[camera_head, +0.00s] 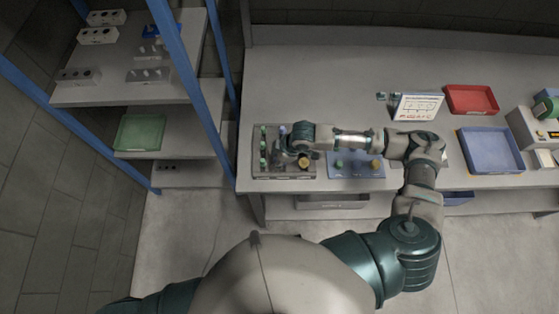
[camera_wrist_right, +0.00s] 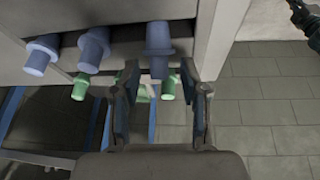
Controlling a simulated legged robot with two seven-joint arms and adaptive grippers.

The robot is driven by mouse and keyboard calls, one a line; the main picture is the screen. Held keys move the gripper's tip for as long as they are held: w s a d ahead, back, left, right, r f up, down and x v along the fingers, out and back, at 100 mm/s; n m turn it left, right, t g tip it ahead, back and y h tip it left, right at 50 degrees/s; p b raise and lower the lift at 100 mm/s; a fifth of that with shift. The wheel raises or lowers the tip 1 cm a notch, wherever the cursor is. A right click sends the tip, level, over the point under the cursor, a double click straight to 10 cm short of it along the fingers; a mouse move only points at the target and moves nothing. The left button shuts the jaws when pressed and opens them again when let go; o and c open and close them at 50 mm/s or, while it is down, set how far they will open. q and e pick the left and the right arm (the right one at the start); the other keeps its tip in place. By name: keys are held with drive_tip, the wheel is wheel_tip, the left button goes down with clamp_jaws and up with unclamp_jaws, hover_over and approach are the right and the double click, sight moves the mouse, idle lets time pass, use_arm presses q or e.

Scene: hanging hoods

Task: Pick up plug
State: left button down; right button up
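In the head view, a dark board (camera_head: 290,173) stands at the left end of the bench with several small green plugs (camera_head: 263,147), a purple plug (camera_head: 282,130) and a yellow-brown piece (camera_head: 304,162) on it. My right gripper (camera_head: 279,160) is over this board. In the wrist view, the right gripper (camera_wrist_right: 163,105) has its two dark fingers apart, with nothing clasped. A blue-purple plug (camera_wrist_right: 158,40) and a green plug (camera_wrist_right: 168,88) show in line with the gap. More purple plugs (camera_wrist_right: 92,47) and another green plug (camera_wrist_right: 80,87) are beside them. My left gripper cannot be made out.
A blue board with knobs (camera_head: 345,170) is beside the dark board. A small sign (camera_head: 417,107), a red tray (camera_head: 470,99) and a blue tray (camera_head: 490,150) are farther right. A blue-posted shelf (camera_head: 125,90) stands left of the bench. The bench's back left is clear.

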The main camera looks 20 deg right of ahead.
clamp_jaws()
drive_tip(key=shift+d, duration=0.1)
drive_tip(key=shift+r, duration=0.1)
